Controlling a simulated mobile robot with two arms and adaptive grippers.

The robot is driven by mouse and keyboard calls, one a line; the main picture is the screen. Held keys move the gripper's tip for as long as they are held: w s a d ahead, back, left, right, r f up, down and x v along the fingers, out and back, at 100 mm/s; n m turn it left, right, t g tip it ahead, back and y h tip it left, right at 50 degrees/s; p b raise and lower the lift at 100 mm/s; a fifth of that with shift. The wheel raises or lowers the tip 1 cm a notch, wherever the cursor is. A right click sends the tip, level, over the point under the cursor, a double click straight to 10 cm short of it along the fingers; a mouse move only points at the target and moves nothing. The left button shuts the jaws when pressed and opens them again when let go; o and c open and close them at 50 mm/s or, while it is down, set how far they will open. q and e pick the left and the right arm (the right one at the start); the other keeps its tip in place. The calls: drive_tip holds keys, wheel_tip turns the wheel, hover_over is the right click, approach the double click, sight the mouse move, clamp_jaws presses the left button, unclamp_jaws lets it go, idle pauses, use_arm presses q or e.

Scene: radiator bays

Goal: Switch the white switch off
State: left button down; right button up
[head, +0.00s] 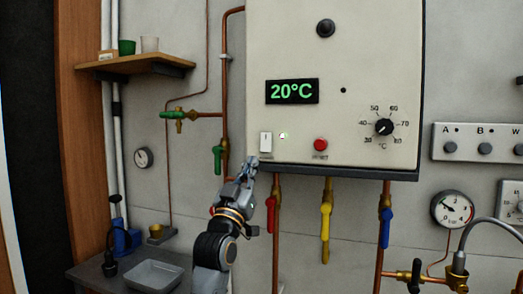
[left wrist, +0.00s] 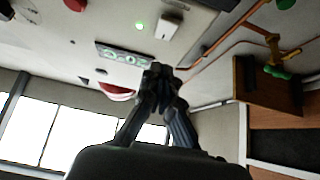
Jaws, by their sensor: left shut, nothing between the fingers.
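The white switch (head: 265,142) is a small upright rocker low on the left of the beige boiler panel (head: 375,60). A small green light (head: 283,135) glows just right of it. My left gripper (head: 249,164) is shut and empty, its fingertips just below and left of the switch; I cannot tell whether they touch the panel. In the left wrist view the shut fingers (left wrist: 160,76) show in the middle, with the white switch (left wrist: 168,25) above them and apart in the picture. The lit green light (left wrist: 139,25) is beside it. My right gripper is not in view.
A red button (head: 320,145) and a dial (head: 384,127) sit right of the switch. Red (head: 270,212), yellow (head: 325,222) and blue (head: 386,228) valve handles hang below the panel. A green handle (head: 217,160) is left of it. The display (head: 292,92) reads 20°C.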

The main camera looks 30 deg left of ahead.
sight(266, 143)
use_arm(q)
drive_tip(key=w, duration=0.2)
drive_tip(key=w+a+r+p, duration=0.1)
drive_tip(key=w, duration=0.1)
drive_tip(key=w+r+p, duration=0.1)
drive_tip(key=w, duration=0.1)
drive_tip(key=shift+w+a+r, duration=0.15)
drive_tip(key=shift+w+a, duration=0.25)
drive_tip(key=shift+w, duration=0.35)
